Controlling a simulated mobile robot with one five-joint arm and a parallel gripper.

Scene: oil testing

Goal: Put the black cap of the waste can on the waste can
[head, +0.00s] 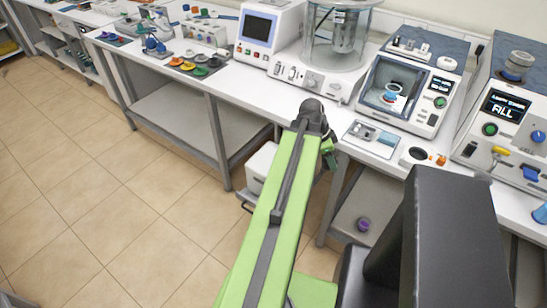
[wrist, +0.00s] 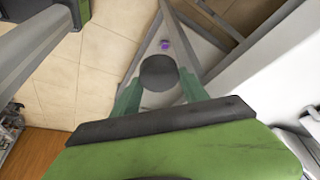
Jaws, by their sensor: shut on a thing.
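The black cap (wrist: 158,72) is a dark round disc between the green fingertips of my gripper (wrist: 160,88) in the wrist view. My gripper is shut on it and holds it clear of the floor and the lower shelf. In the head view my gripper (head: 329,155) hangs at the front edge of the bench, and the cap cannot be made out there. A white container (head: 262,165) stands below the bench, just left of my arm and partly hidden by it. It may be the waste can; its top is not clearly visible.
The long white bench (head: 232,82) carries instruments, including a glass-walled device (head: 338,38) and a machine with a window (head: 395,85). A small purple object (head: 363,224) lies low under the bench and also shows in the wrist view (wrist: 165,45). Tiled floor (head: 90,190) at left is clear.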

